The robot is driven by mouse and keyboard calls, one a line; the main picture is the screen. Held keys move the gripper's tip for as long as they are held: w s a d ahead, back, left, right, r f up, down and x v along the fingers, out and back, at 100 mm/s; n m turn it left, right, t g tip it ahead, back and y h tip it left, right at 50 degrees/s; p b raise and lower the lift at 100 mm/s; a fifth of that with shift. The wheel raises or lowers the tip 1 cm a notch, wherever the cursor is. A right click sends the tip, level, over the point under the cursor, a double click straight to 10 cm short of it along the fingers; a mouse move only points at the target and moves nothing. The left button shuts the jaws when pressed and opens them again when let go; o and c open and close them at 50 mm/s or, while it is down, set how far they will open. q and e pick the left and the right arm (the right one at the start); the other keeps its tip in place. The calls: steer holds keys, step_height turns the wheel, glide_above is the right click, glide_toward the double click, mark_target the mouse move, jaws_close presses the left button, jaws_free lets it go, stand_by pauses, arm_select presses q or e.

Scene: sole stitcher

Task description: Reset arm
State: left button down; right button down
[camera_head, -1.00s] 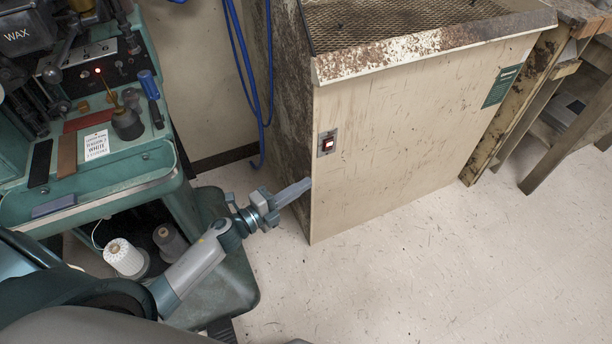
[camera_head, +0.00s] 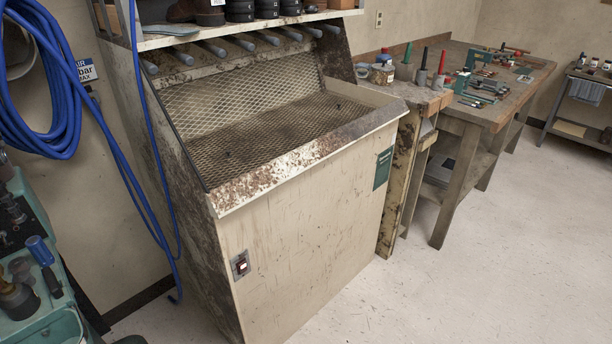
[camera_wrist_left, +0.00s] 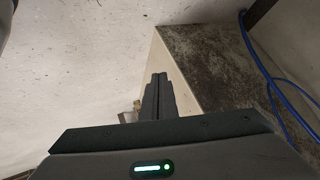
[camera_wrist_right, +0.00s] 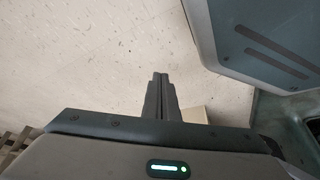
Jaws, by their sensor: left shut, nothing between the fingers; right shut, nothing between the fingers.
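My left gripper (camera_wrist_left: 158,98) shows in the left wrist view with its two fingers together and nothing between them. It hangs over pale floor, near the stained side of a cabinet. My right gripper (camera_wrist_right: 160,98) shows in the right wrist view, also shut and empty, above pale speckled floor. Neither gripper is in the head view.
A beige cabinet (camera_head: 310,235) with a rusty mesh top stands in the middle of the head view. A wooden workbench (camera_head: 480,115) with tools stands at the right. A teal machine (camera_head: 35,290) is at the left edge. Blue hose (camera_head: 125,160) hangs beside the cabinet. Floor at the right is clear.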

arm_select(q)
steer(key=s+d+f+n+g, duration=0.2)
steer(key=s+f, duration=0.1)
steer(key=s, duration=0.3)
steer(key=s+d+f+n+g, duration=0.2)
steer(key=s+f, duration=0.1)
steer(key=s, duration=0.3)
steer(key=shift+s+f+p, duration=0.2)
steer(key=shift+f+p, duration=0.15)
steer(key=shift+p, duration=0.05)
